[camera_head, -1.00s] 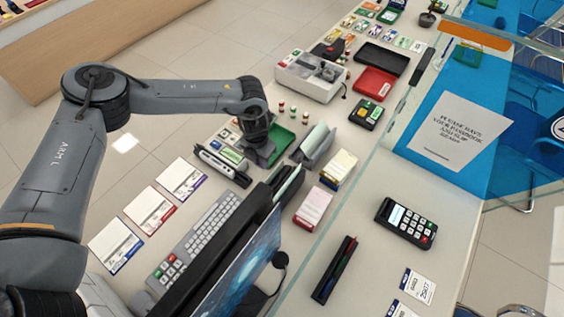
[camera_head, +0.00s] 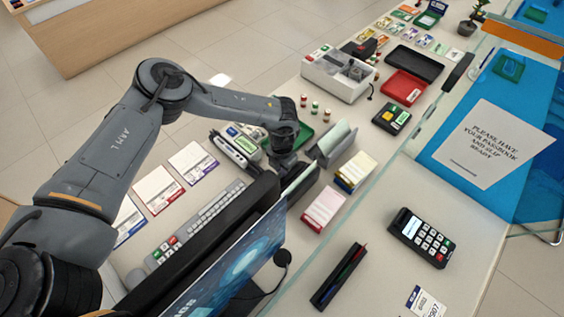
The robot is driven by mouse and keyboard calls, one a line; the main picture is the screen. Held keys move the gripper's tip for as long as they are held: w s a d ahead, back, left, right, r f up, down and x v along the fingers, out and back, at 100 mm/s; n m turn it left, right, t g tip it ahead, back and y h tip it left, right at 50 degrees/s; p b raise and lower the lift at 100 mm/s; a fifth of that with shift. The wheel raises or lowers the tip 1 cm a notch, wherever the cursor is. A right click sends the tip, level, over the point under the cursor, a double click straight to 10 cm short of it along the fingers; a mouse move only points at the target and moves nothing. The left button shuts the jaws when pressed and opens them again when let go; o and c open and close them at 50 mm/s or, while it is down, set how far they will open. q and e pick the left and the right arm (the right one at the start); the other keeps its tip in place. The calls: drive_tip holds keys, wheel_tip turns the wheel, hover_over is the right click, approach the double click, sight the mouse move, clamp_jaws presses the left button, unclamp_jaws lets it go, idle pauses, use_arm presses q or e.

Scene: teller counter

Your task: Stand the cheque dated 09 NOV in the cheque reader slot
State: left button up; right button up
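The left gripper (camera_head: 287,172) points down by the back edge of the monitor, next to a dark holder with a greenish slip (camera_head: 300,184). Its fingers are too small and dark to tell open from shut. A grey holder with a pale green slip (camera_head: 336,138) stands to its right. A long black-and-white device (camera_head: 234,150), perhaps the cheque reader, lies left of the gripper. Three printed papers lie left of the keyboard, with purple (camera_head: 194,162), red (camera_head: 157,189) and blue (camera_head: 129,220) edges. No date is legible, so I cannot tell the 09 NOV cheque. The right gripper is not in view.
The monitor (camera_head: 232,270) and keyboard (camera_head: 198,222) fill the near counter. A green tray (camera_head: 304,133) lies behind the gripper. Pink (camera_head: 323,207) and yellow (camera_head: 356,170) stacks stand to the right. A glass screen edge runs along the counter, with a card terminal (camera_head: 421,237) beyond.

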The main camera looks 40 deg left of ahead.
use_arm(q)
drive_tip(key=shift+f, duration=0.85)
clamp_jaws()
drive_tip(key=shift+r, duration=0.1)
